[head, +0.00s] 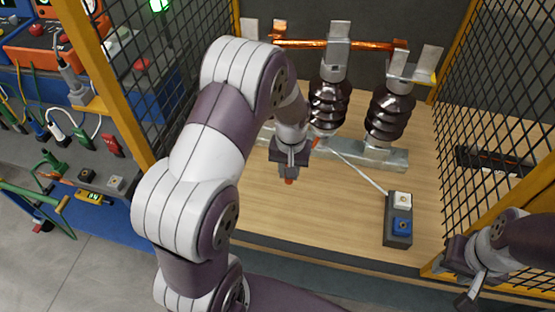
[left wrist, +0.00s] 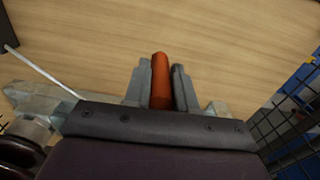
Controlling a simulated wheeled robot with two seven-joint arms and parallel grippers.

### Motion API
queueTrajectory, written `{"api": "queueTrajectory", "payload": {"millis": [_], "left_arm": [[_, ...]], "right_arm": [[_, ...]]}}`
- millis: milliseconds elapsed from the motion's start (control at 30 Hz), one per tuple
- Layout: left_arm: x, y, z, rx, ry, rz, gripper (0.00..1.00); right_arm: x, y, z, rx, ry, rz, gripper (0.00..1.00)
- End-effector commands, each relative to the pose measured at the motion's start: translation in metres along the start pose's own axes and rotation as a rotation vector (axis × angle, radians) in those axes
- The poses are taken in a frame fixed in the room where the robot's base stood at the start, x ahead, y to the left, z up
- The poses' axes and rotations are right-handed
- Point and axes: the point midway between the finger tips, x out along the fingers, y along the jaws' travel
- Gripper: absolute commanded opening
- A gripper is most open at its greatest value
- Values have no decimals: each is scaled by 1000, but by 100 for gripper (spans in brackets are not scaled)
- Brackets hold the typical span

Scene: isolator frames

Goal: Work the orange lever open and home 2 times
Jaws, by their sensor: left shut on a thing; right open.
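The orange lever (left wrist: 160,82) stands between the two grey fingers of my left gripper (left wrist: 160,88) in the left wrist view. In the head view my left gripper (head: 289,172) is shut on it above the wooden floor. The lever's orange tip (head: 289,181) shows just below the fingers, and another small orange part shows beside them. My wrist hides the rest of the lever. The isolator (head: 328,105) stands behind, with dark ribbed insulators and a copper bar (head: 350,44) across its top. My right gripper (head: 457,285) is open and empty at the lower right, outside the frame.
Black mesh panels (head: 495,125) in yellow frames flank the bay. A blue bench with tools (head: 95,165) is at the left.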

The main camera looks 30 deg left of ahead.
Motion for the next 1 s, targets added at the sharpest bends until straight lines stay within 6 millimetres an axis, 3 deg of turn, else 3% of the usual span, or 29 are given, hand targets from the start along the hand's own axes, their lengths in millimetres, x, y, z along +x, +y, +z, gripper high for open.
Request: {"api": "queueTrajectory", "payload": {"millis": [333, 600, 733, 1000], "left_arm": [[-2, 70, 11, -312, 1, 1, 0], [-1, 116, 6, -532, 3, 3, 0], [-1, 132, 1, -609, 3, 3, 0], [-1, 152, -6, -605, 3, 3, 0]], "right_arm": [[-18, 0, -2, 0, 0, 0, 43], [-23, 0, -3, 0, 0, 0, 43], [-23, 0, -3, 0, 0, 0, 43], [-24, 0, -3, 0, 0, 0, 43]]}}
